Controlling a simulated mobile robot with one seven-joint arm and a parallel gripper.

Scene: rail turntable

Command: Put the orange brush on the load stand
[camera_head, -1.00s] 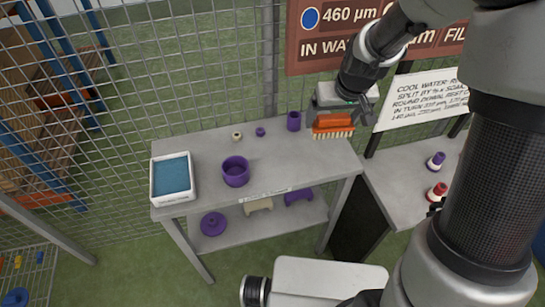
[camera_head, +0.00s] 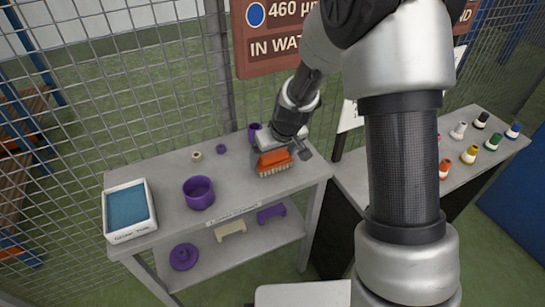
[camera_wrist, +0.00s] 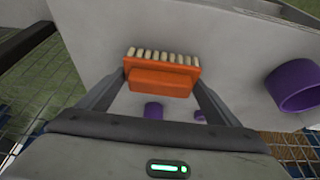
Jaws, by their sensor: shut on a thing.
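My gripper (camera_head: 276,156) is shut on the orange brush (camera_head: 274,164), with a finger at each end of its block. The brush's pale bristles point down, over the right end of a grey two-level stand (camera_head: 228,192). I cannot tell whether the bristles touch the top. In the wrist view the orange brush (camera_wrist: 160,80) sits between the fingertips with the grey top beyond it. The small label on the stand's front edge is too small to read, so I cannot tell whether this is the load stand.
On the top stand a white tray with blue inside (camera_head: 147,222), a wide purple cup (camera_head: 199,193), a small purple cylinder (camera_head: 254,131) behind the brush, and two small rings. Purple and cream pieces lie on the lower shelf. A second table (camera_head: 452,180) at right holds several coloured bottles.

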